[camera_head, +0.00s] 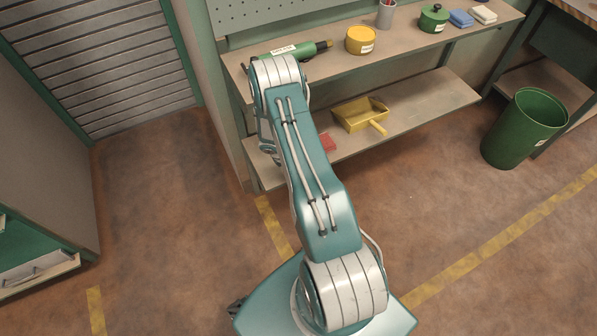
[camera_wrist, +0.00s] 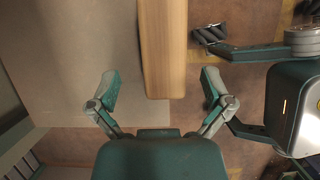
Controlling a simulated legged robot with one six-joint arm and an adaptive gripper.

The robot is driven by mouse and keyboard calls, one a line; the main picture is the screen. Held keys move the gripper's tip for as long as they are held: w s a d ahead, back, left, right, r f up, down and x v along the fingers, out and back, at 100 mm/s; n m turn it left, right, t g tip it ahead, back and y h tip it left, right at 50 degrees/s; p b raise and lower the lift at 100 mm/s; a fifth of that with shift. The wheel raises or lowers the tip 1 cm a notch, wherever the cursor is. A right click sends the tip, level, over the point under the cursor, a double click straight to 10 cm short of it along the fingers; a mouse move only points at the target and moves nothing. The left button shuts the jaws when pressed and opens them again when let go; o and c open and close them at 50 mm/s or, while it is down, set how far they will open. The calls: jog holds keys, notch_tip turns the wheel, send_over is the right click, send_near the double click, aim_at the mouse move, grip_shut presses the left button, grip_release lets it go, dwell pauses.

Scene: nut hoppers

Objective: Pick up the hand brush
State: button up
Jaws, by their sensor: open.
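No hand brush shows clearly in full. A small red piece (camera_head: 328,142) lies on the lower shelf (camera_head: 420,105), beside my arm, which covers part of that area. It may be part of the brush, but I cannot tell. In the wrist view my gripper (camera_wrist: 160,80) is open, its two fingers apart.
A yellow dustpan (camera_head: 360,115) lies on the lower shelf. The upper shelf (camera_head: 400,50) holds a green tool (camera_head: 303,51), a yellow tub (camera_head: 360,40), a green pot (camera_head: 433,18) and a grey cup (camera_head: 386,14). A green bin (camera_head: 523,130) stands right. Floor at left is clear.

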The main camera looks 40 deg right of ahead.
jog(key=shift+s+x, duration=0.2)
jog(key=shift+x, duration=2.7)
jog(key=shift+f, duration=0.2)
jog(key=shift+c, duration=0.3)
jog(key=c, duration=1.2)
